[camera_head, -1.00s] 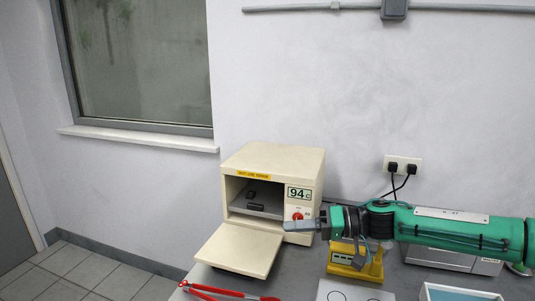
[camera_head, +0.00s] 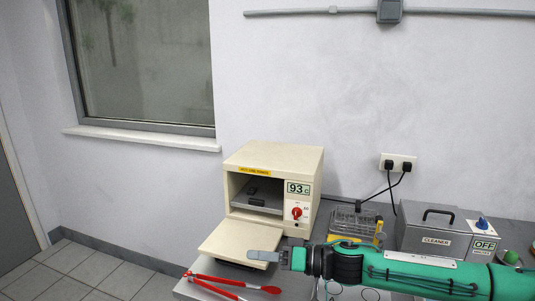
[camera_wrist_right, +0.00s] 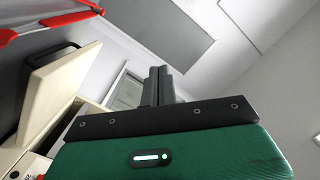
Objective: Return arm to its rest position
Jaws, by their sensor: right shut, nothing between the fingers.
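My right arm, green with a black wrist, comes in from the right in the head view. My right gripper (camera_head: 263,255) is shut and empty, pointing left, in front of the oven's lowered door. It also shows in the right wrist view (camera_wrist_right: 158,75), with its grey fingers together. The cream oven (camera_head: 262,158) stands open, its display reading 93. Its lowered door (camera_head: 232,238) is in front of it. Two small dark pieces (camera_head: 255,200) lie on the grey shelf inside. My left gripper is not in view.
Red-handled tongs (camera_head: 225,284) lie on the bench at the front left. A grey cleaner box (camera_head: 432,232) showing OFF stands at the right, beside a wire basket (camera_head: 352,222). A yellow device (camera_head: 378,232) is partly hidden by my arm. Wall sockets (camera_head: 397,163) hold two plugs.

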